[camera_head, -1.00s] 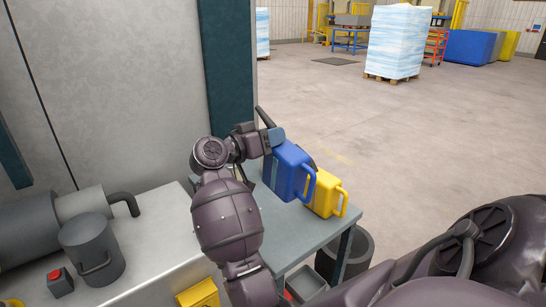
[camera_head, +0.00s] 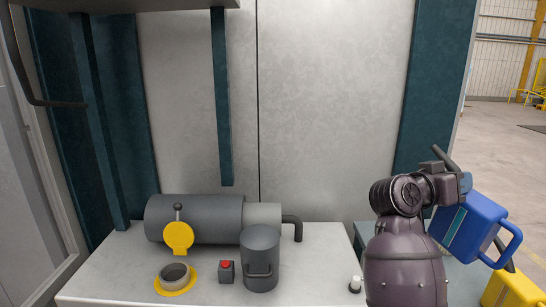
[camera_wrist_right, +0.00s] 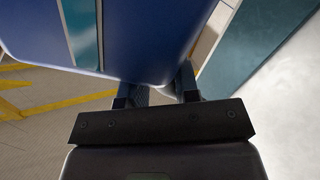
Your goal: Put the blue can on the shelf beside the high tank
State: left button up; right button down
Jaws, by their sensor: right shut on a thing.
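The blue can (camera_head: 468,228) hangs slightly tilted at the right of the head view, over or near a grey-green table. My right gripper (camera_head: 462,186) is shut on it at its upper side. In the right wrist view the can (camera_wrist_right: 140,35) fills the upper left beyond the fingers (camera_wrist_right: 158,92). A grey-white shelf top (camera_head: 215,285) lies in front of the machine wall. A grey horizontal tank (camera_head: 195,220) lies on it at the back; I cannot tell whether it is the high tank. My left gripper is not in view.
On the shelf stand a grey handled pot (camera_head: 261,262), a red-button box (camera_head: 227,271), a yellow-ringed filler neck (camera_head: 175,279) and a raised yellow cap (camera_head: 179,238). A yellow can (camera_head: 512,287) stands at the lower right. A dark teal post (camera_head: 222,100) hangs above the shelf.

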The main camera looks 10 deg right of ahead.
jog(key=w+a+f+n+t+y, duration=0.2)
jog(key=a+f+n+t+y, duration=0.15)
jog(key=a+n+t, duration=0.3)
jog(key=s+a+f+n+t+y, duration=0.3)
jog(key=s+a+f+n+y, duration=0.1)
jog(key=a+f+y, duration=0.3)
jog(key=s+a+f+n+t+y, duration=0.4)
jog(key=a+f+y, duration=0.3)
jog(key=f, duration=0.5)
jog(key=shift+a+f, duration=0.25)
jog(key=shift+f, duration=0.05)
jog(key=shift+n, duration=0.25)
